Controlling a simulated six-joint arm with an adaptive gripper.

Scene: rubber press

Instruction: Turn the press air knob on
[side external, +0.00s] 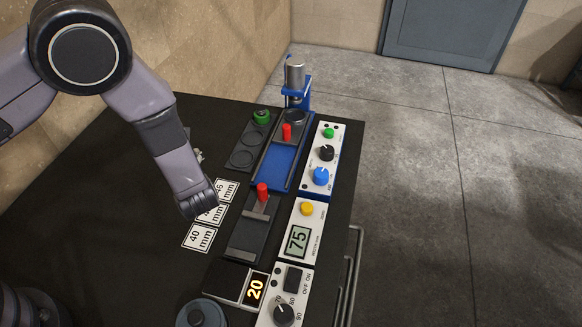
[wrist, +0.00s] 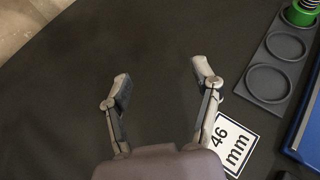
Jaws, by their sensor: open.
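The press control panel (side external: 323,158) is a white box beside the blue press (side external: 281,165) in the side view. It carries a green button (side external: 329,132), a black knob (side external: 326,153) and a blue knob (side external: 321,176). Their labels are too small to read, so I cannot tell which is the air knob. My gripper (wrist: 162,77) is open and empty above the black table in the wrist view. In the side view it is mostly hidden behind my wrist, left of the press and apart from the panel. The panel is outside the wrist view.
A dark tray (side external: 241,158) with round recesses holds a green part (side external: 261,117). Cards marked in mm (side external: 198,238) lie below my wrist. A red-handled slide (side external: 262,192), a yellow-button box (side external: 307,209) and a scale (side external: 230,282) stand nearer. The table's left side is clear.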

